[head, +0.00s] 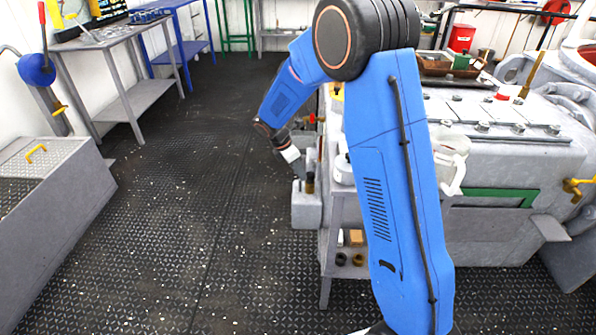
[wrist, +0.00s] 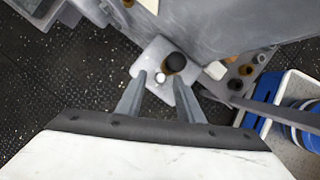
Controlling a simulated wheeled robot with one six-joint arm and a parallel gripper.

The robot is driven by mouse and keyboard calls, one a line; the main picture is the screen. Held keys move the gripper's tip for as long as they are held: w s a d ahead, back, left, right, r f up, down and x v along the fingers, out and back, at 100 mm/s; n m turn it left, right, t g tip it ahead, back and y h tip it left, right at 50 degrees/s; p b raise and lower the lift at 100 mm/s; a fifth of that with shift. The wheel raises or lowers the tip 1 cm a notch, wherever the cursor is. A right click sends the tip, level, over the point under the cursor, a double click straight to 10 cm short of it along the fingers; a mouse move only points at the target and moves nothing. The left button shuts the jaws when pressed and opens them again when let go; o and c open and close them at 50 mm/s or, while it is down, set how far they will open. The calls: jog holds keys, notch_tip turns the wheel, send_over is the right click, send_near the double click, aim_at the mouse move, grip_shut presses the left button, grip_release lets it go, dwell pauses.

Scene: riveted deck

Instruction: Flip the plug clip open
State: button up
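A pale grey block (head: 306,208) sticks out from the left side of the large grey machine, low beside my arm. A dark-topped brass plug (head: 310,182) stands on it. In the wrist view the block (wrist: 150,52) carries the plug (wrist: 174,62) and a small white round piece (wrist: 160,78). I cannot tell which part is the clip. My gripper (head: 299,172) points down at the block. In the wrist view my gripper (wrist: 161,80) is open, with its fingertips apart on either side of the white piece and nothing held. Contact is unclear.
The grey machine (head: 500,165) fills the right. A shelf (head: 352,245) with small brown, dark and white pieces sits below the block's right. Blue-and-white bins (wrist: 284,108) are at the wrist view's right. The dark floor (head: 200,200) left of the block is clear.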

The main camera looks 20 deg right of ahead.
jog(key=v, duration=1.7)
jog(key=shift+r, duration=0.2)
jog(key=shift+a, duration=0.25)
